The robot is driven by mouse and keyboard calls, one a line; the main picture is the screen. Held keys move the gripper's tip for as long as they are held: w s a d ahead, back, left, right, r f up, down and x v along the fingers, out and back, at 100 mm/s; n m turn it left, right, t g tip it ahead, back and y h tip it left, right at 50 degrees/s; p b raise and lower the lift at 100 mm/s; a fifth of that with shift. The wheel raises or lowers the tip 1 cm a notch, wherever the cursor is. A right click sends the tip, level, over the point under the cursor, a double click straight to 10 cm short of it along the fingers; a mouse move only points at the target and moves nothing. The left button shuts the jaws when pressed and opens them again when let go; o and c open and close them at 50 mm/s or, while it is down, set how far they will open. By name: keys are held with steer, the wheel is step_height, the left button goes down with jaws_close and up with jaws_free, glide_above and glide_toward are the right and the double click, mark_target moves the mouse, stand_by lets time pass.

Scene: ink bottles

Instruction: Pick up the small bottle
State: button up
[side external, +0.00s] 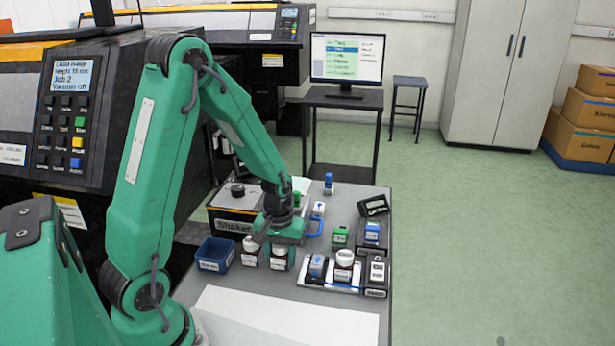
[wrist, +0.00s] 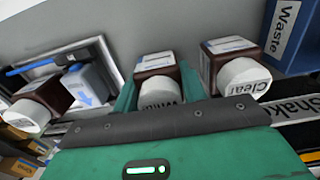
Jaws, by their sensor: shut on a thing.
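A small brown bottle with a white cap marked "White" (wrist: 158,64) sits between the two green fingers of my gripper (wrist: 158,90) in the wrist view. My gripper is shut on this bottle. In the side view my gripper (side external: 281,238) comes down over the same brown bottle (side external: 279,261) and hides its upper part. I cannot tell whether its base touches the table. A second brown bottle with a cap marked "Clear" (wrist: 228,52) stands beside it, apart from the fingers; it also shows in the side view (side external: 250,257).
A blue "Waste" bin (side external: 215,254) stands left of the bottles, the Shaker (side external: 232,221) behind. A tray (side external: 310,283) at right holds a blue-and-white bottle (side external: 317,266) and another brown bottle (side external: 344,270). Several small containers crowd the right. A white sheet (side external: 290,318) lies in front.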

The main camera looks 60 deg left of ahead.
steer(key=shift+r, duration=0.5)
step_height(320, 180, up, 3)
steer(key=shift+f, duration=0.1)
steer(key=s+d+r, duration=0.2)
steer(key=d+r, duration=0.5)
steer(key=d, duration=0.4)
steer(key=shift+s+d, duration=0.2)
